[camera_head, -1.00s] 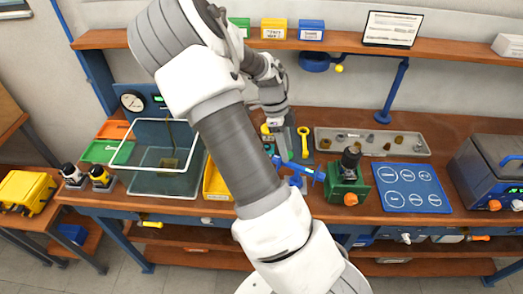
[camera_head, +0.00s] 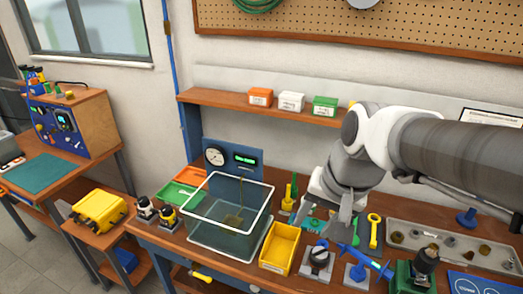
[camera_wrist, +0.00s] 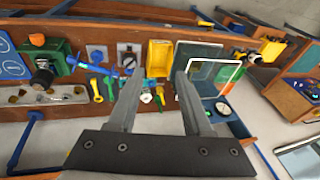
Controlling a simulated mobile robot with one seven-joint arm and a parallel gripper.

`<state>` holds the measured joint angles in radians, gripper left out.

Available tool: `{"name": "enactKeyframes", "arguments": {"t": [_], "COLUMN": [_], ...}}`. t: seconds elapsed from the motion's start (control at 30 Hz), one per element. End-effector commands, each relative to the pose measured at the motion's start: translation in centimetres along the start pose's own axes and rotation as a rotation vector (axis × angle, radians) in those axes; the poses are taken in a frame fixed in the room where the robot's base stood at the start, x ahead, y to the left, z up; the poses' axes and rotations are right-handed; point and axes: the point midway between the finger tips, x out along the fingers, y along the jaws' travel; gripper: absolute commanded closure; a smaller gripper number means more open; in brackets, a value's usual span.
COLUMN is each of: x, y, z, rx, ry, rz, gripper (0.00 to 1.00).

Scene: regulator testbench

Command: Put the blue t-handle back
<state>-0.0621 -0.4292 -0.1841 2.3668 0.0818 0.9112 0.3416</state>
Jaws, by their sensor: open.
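The blue t-handle (camera_head: 366,258) lies slanted over a small blue-and-grey fixture near the bench's front edge, left of a green block-shaped unit. It also shows in the wrist view (camera_wrist: 99,69), left of my fingers. My gripper (camera_head: 337,222) hangs over the bench just behind and left of the handle, pointing down. In the wrist view my gripper (camera_wrist: 158,78) is open, with nothing between its fingers. I cannot tell whether the handle is seated in the fixture or only rests on it. My fingers partly hide the tools behind them.
A yellow bin (camera_head: 279,248) and a glass tank (camera_head: 229,218) stand to the left. A grey plate with a black knob (camera_head: 319,253) sits beside the handle. A yellow wrench (camera_head: 374,230), a green unit (camera_head: 412,276) and a grey parts tray (camera_head: 450,239) are to the right.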

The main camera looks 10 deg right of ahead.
Motion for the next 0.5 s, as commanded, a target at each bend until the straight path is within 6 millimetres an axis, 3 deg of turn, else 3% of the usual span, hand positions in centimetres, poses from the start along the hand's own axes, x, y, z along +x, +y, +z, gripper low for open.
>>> {"name": "enactKeyframes", "arguments": {"t": [0.2,0.5], "x": [-2.9,-3.7], "y": [-0.1,0.1], "z": [3.2,4.5], "rx": [-0.361,-0.528], "ry": [0.149,0.213], "rz": [0.019,0.058], "gripper": [0.5,0.5]}}
